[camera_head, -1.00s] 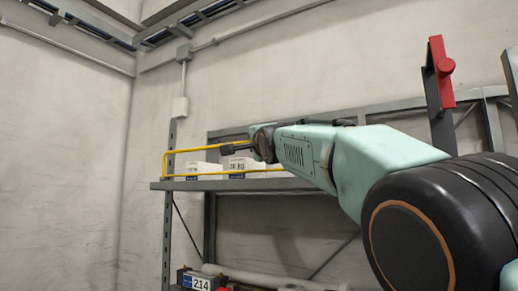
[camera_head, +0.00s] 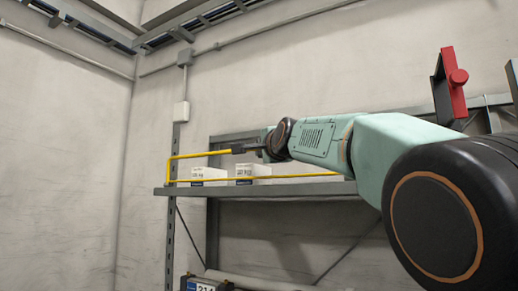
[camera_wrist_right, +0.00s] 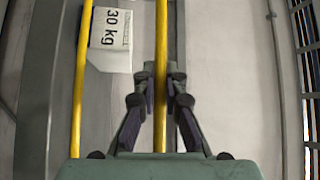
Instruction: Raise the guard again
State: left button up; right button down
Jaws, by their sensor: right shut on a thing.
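The guard is a yellow rail frame (camera_head: 190,156) along the front of the upper shelf (camera_head: 260,189). Its upper bar stands above its lower bar, in front of the white boxes. My right gripper (camera_head: 240,148) comes in from the right and is at the upper bar. In the right wrist view, the jaws of my right gripper (camera_wrist_right: 160,82) are closed around one yellow bar (camera_wrist_right: 161,35). The other bar (camera_wrist_right: 82,85) runs parallel on the left, apart from the jaws. My left gripper is not in view.
Two white boxes, one at left (camera_head: 206,174) and one at right (camera_head: 250,171), stand on the shelf behind the guard. A box marked 30 kg (camera_wrist_right: 111,30) shows between the bars. A red part on a dark post (camera_head: 455,80) stands at the right. Wall space at left is clear.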

jog(key=shift+w+f, duration=0.1)
jog(key=shift+f, duration=0.1)
jog(key=c, duration=1.4)
grip_release()
jog(key=shift+d, duration=0.25)
jog(key=shift+r, duration=0.1)
jog(key=shift+a, duration=0.25)
jog(key=shift+a, duration=0.1)
